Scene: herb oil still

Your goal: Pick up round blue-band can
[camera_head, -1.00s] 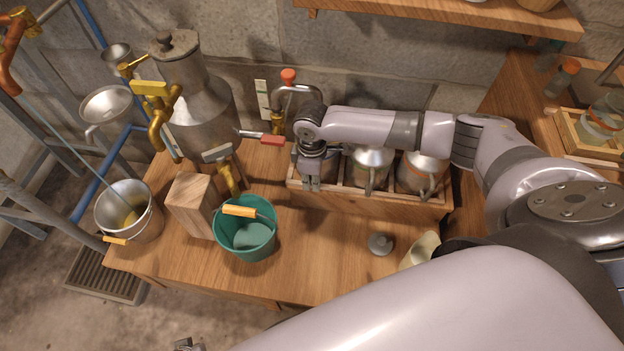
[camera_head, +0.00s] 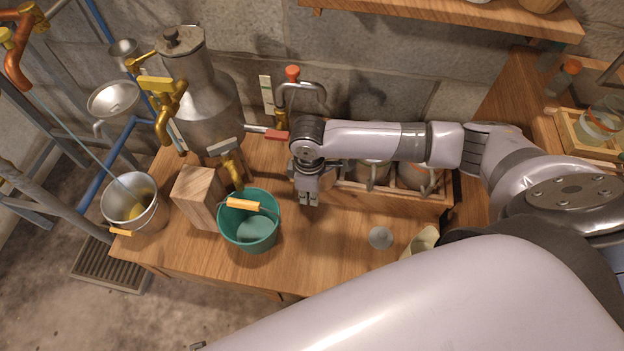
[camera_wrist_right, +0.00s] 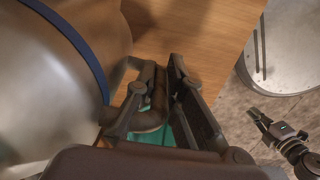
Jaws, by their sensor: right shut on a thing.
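The round can with a blue band (camera_wrist_right: 75,40) fills the left of the right wrist view, large, smooth and metallic. My right gripper (camera_wrist_right: 155,100) is shut on its dark curved handle, with one finger on each side. In the head view my right gripper (camera_head: 308,198) points down over the table at the left end of the wooden crate. There the wrist and fingers hide most of the can, so I cannot tell its height above the table.
Other metal cans stand in the wooden crate (camera_head: 400,201). A teal bucket (camera_head: 248,232) and a wooden block (camera_head: 197,198) stand left of the gripper. A still (camera_head: 208,105) and a tap (camera_head: 293,90) are behind. The table's front middle (camera_head: 320,255) is mostly clear.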

